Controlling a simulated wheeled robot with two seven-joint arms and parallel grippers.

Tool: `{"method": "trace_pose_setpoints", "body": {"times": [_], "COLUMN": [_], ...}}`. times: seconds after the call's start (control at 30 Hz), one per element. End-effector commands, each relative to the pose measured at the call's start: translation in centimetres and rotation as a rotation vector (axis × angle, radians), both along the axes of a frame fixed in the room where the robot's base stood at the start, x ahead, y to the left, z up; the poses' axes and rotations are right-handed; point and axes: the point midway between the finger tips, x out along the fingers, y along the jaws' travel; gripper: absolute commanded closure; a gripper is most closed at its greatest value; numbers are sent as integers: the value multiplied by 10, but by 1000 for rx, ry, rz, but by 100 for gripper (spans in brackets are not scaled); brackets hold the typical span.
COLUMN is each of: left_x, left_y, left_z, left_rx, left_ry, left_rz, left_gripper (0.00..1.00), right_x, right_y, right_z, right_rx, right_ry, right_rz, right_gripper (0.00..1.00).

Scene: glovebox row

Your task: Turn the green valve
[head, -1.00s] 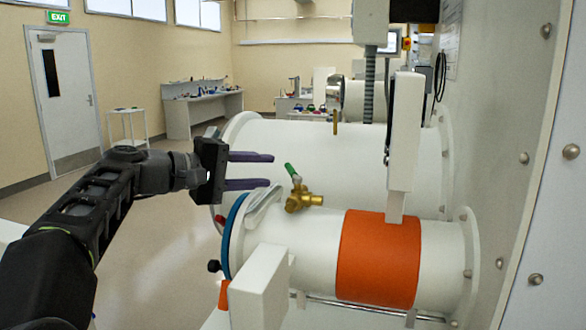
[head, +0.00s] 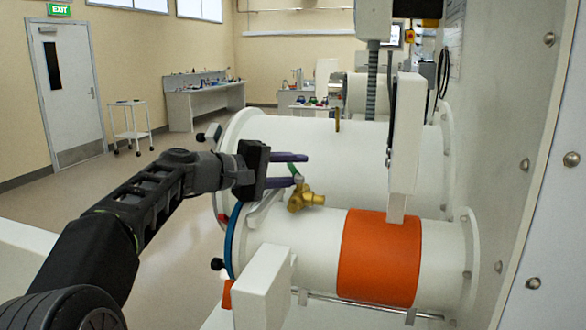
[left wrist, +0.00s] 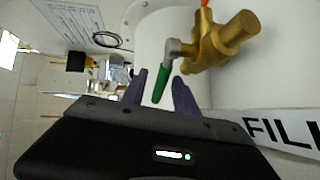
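The green valve is a brass body (head: 305,197) with a green lever handle (head: 293,170), on top of the nearer white cylinder. My left gripper (head: 302,169) is open, and its two purple fingers point right at the handle. The near finger hides part of the handle in the head view. In the left wrist view the green handle (left wrist: 162,84) reaches down toward the gap between the fingertips (left wrist: 162,85), and the brass body (left wrist: 222,38) is at upper right. I cannot tell whether a finger touches the handle. My right gripper is not in view.
The nearer white cylinder (head: 300,245) has an orange band (head: 379,258) and a blue ring (head: 232,240). A larger white cylinder (head: 350,150) lies behind it. A white upright post (head: 406,130) stands right of the valve. A white block (head: 264,285) sits in front.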

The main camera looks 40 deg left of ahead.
Motion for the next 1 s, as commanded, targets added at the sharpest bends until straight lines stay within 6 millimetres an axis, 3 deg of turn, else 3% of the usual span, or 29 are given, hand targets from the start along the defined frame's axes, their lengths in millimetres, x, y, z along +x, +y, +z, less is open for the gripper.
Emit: {"method": "trace_pose_setpoints", "body": {"times": [0.1, 0.5, 1.0], "left_x": [0, 0, 0], "left_y": [0, 0, 0], "left_z": [0, 0, 0], "left_rx": [0, 0, 0], "left_ry": [0, 0, 1], "left_rz": [0, 0, 0], "left_gripper": [66, 99, 100], "right_x": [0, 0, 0], "right_y": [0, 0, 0], "right_z": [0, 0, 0], "right_rx": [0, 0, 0], "right_ry": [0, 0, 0], "right_rz": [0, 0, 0], "right_gripper": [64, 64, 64]}}
